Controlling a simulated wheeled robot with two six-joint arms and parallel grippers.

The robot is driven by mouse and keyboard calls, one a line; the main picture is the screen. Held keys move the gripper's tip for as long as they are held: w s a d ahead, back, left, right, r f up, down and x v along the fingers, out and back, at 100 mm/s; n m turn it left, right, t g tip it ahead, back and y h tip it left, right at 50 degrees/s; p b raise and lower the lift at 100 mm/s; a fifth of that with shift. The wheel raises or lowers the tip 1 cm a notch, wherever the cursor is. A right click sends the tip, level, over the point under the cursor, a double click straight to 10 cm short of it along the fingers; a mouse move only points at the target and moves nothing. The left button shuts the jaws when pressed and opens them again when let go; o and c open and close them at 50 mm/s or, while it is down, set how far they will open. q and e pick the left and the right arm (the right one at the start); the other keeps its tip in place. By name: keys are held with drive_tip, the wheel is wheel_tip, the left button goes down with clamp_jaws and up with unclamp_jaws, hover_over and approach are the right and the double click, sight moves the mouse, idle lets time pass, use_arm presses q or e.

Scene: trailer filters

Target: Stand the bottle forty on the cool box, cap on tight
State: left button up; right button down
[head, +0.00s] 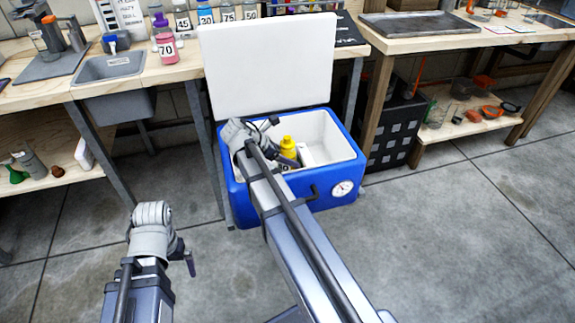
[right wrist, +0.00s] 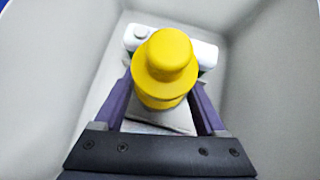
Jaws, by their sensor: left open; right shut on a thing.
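The blue cool box (head: 252,207) stands open on the floor with its white lid (head: 268,62) raised. A yellow bottle (head: 288,147) is upright inside it, and a yellow cap tops it in the right wrist view (right wrist: 165,60). My right gripper (head: 282,157) reaches into the box and is shut on the yellow bottle, one finger on each side in the right wrist view (right wrist: 164,108). My left gripper (head: 189,258) is open and empty over the floor, left of the box.
A white container (right wrist: 203,53) lies in the box beside the bottle. The workbench (head: 30,97) behind holds numbered bottles, including a pink 70 (head: 167,50), and a sink (head: 108,67). Another bench (head: 450,40) stands right. The floor in front is clear.

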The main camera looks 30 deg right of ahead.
use_arm(q)
drive_tip(key=shift+f+b, duration=0.4)
drive_tip(key=shift+f, duration=0.5)
use_arm(e)
drive_tip(key=shift+f, duration=0.9)
drive_tip(key=shift+f+b, duration=0.3)
unclamp_jaws()
drive_tip(key=shift+r, duration=0.1)
use_arm(q)
drive_tip(key=shift+f, duration=0.2)
use_arm(e)
drive_tip(key=shift+r+p, duration=0.3)
drive_tip(key=shift+p, duration=0.1)
drive_tip(key=p+v, duration=0.7)
drive_tip(key=v, duration=0.3)
drive_tip(key=shift+r, duration=0.15)
use_arm(q)
wheel_tip(320, 180, up, 9)
drive_tip(key=p, duration=0.1)
use_arm(e)
drive_tip(key=shift+v, duration=0.85)
